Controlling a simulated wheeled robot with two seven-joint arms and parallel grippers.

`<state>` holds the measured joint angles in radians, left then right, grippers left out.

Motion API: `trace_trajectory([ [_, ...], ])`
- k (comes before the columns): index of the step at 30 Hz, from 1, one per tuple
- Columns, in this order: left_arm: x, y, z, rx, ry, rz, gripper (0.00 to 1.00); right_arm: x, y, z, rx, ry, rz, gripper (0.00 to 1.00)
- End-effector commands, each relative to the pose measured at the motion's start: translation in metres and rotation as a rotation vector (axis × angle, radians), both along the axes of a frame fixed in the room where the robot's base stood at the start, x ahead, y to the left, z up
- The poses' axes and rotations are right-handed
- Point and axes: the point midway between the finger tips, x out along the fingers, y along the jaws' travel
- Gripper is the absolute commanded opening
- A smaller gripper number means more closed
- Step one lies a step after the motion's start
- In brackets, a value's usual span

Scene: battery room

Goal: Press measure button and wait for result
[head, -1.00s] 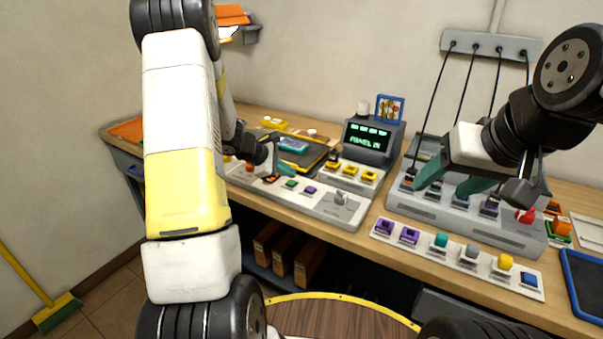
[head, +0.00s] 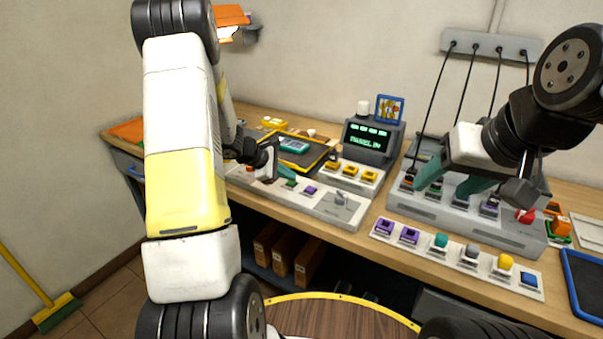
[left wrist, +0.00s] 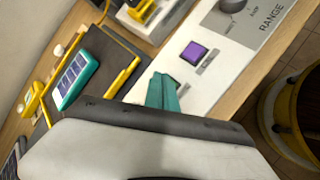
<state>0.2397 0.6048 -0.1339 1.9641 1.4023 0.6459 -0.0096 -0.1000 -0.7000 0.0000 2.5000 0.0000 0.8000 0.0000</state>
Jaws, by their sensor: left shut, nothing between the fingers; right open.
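A long white control panel (head: 330,207) lies along the bench front with a row of small buttons and a grey range knob (head: 340,198). A green button (head: 291,183) and a purple button (head: 310,191) sit left of the knob; the purple button also shows in the left wrist view (left wrist: 193,52). No label reading "measure" is legible. My left gripper (head: 287,174) is shut and empty, its teal fingertips just above or at the green button; contact cannot be told. In the left wrist view the fingers (left wrist: 162,92) hide that spot. My right gripper (head: 451,180) is open and empty, over the right-hand console.
A grey display unit (head: 370,142) with green text stands behind the panel. A black tray (head: 316,158) holding a teal meter (head: 293,145) lies behind my left gripper.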

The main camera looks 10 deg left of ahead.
Motion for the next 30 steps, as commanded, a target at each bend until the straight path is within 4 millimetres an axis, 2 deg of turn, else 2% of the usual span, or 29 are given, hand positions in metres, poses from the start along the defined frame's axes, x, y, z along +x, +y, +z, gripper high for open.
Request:
trace_trajectory([
  [17,0.000,0.000,-0.003,0.001,0.000,0.001,0.00,0.000,0.000,0.000,0.000,0.000,0.000,0.59],
  [30,0.000,0.001,0.012,0.001,0.000,0.001,0.00,0.000,0.000,0.000,0.000,0.000,0.000,0.59],
])
